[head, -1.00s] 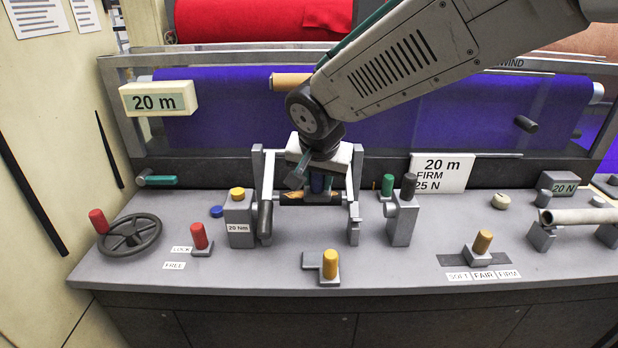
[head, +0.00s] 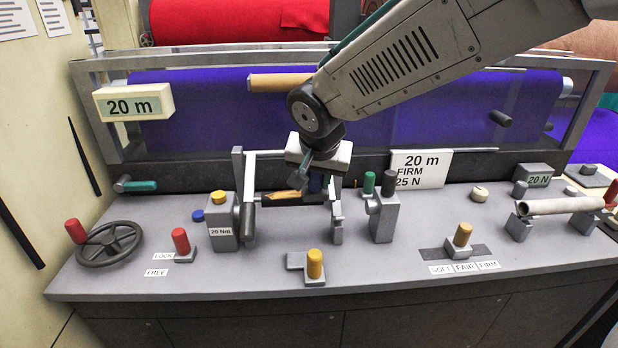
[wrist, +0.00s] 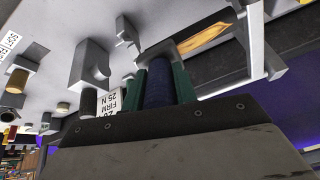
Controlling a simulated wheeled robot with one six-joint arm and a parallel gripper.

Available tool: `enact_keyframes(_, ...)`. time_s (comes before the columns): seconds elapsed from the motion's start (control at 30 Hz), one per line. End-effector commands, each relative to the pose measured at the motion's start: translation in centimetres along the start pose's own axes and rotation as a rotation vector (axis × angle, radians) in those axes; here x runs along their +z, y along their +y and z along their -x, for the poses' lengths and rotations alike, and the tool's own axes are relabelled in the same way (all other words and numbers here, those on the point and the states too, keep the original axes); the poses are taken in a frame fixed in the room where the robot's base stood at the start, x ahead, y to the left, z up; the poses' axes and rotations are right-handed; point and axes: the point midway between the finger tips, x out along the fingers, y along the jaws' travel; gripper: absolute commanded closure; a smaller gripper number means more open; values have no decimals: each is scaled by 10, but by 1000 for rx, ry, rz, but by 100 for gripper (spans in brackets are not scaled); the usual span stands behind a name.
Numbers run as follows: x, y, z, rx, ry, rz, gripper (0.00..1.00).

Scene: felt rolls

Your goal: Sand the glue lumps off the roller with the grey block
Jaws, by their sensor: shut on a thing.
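My gripper (head: 316,180) hangs over the console in the head view. In the wrist view its green fingers are shut on a dark blue cylindrical grip (wrist: 158,88). A pale grey tube, seemingly the roller (head: 562,206), lies across two low grey supports at the right of the console, well apart from my gripper. Its near end is open. Glue lumps cannot be made out on it.
A tan pointed piece (head: 282,196) lies beside my gripper, between uprights with a dark handle (head: 248,217). A grey post (head: 384,215) and a yellow-topped knob (head: 463,236) stand between my gripper and the tube. The sign (head: 421,168) stands behind.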

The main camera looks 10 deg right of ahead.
Motion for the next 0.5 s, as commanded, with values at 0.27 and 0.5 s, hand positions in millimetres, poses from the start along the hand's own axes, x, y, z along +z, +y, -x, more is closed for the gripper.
enact_keyframes(0.27,0,-1,0,-1,0,0,98)
enact_keyframes(0.5,3,-12,-1,-1,0,1,98)
